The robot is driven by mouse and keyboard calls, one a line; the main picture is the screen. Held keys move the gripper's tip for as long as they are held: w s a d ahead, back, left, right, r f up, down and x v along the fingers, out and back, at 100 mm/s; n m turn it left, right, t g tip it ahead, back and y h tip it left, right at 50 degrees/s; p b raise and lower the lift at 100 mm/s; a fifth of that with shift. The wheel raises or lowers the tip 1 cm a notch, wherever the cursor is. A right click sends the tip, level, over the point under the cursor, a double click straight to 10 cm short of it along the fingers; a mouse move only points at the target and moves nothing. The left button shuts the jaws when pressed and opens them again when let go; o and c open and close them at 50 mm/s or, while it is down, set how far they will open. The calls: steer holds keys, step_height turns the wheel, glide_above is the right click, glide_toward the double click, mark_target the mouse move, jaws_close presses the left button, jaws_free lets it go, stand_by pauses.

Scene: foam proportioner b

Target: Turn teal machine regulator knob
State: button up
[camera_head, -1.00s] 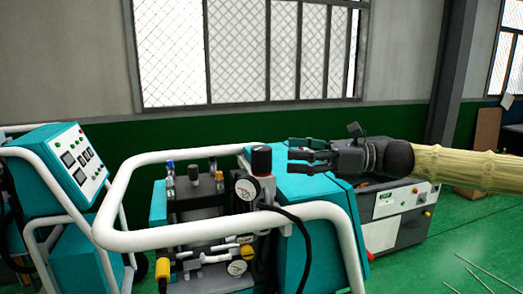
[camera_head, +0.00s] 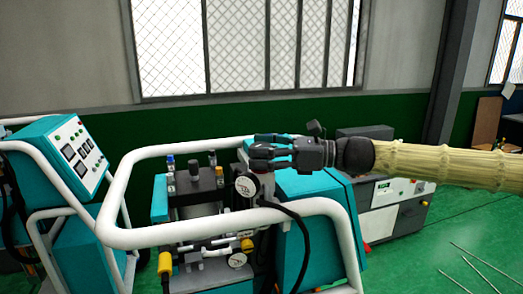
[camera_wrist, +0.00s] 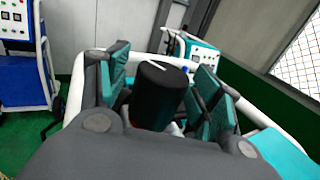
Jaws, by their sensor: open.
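The regulator knob is a black cylinder with a white mark on top; in the wrist view the knob (camera_wrist: 158,92) stands between my two teal-padded fingers, with a gap on its right side. In the head view my gripper (camera_head: 256,152) reaches in from the right at the knob's height and hides most of it. My gripper is open around the knob; whether the left pad touches it I cannot tell. A round white gauge (camera_head: 246,187) sits just below the gripper on the teal machine (camera_head: 318,215).
A white tube frame (camera_head: 200,237) wraps around the machine, close under my arm. A black hose (camera_head: 300,225) loops down on the right. A second teal machine with a control panel (camera_head: 80,160) stands at the left.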

steer(key=c, duration=1)
steer(key=shift+f+m+t+b, duration=0.2)
steer(key=shift+m+t+b, duration=0.3)
steer(key=shift+t+b, duration=0.45)
steer(key=m+t+b, duration=0.1)
steer(key=b, duration=0.2)
steer(key=shift+f+t+h, duration=0.1)
steer(key=shift+t+h, duration=0.15)
steer(key=shift+h, duration=0.05)
steer(key=m+t+h+b, duration=0.2)
steer(key=t+b, duration=0.2)
steer(key=b, duration=0.3)
steer(key=shift+m, duration=0.4)
steer(key=m+t+h+b, duration=0.3)
steer(key=t+b, duration=0.1)
steer(key=b, duration=0.5)
steer(key=shift+m+h, duration=0.3)
steer(key=h+b, duration=0.1)
steer(key=m+t+b, duration=0.1)
steer(key=b, duration=0.1)
steer(key=shift+r+m+h, duration=0.25)
steer(key=shift+m+h, duration=0.05)
steer(key=shift+h, duration=0.1)
steer(key=shift+d+r+m+t+h+b, duration=0.1)
steer(key=shift+r+m+t+h+b, duration=0.1)
steer(key=shift+m+t+h+b, duration=0.3)
